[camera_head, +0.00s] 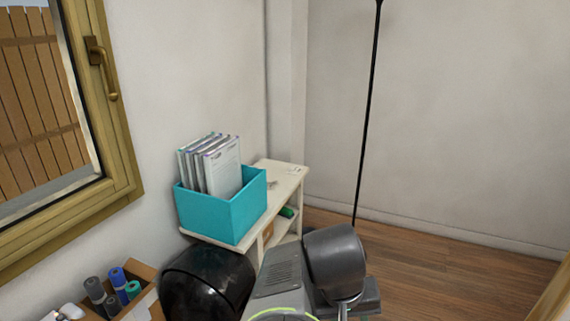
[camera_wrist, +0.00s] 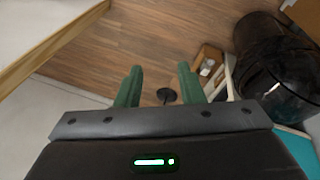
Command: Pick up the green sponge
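A small dark-green item (camera_head: 287,212), possibly the sponge, lies on a lower shelf of the white shelf unit (camera_head: 288,180) in the head view. It is partly hidden and too small to be sure of. No green sponge can be made out in the wrist view. My gripper (camera_wrist: 160,67) shows in the wrist view with its two green fingers apart and nothing between them. It points down toward the wooden floor, away from the shelf unit. In the head view my grey arm covers the bottom middle, and the fingers are hidden.
A teal box (camera_head: 222,214) with folders stands on the shelf unit. A glossy black rounded object (camera_head: 207,283) is beside my arm. A cardboard box (camera_head: 140,277) with rolls is at lower left. A thin black pole (camera_head: 367,110) stands behind. The wooden floor at right is clear.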

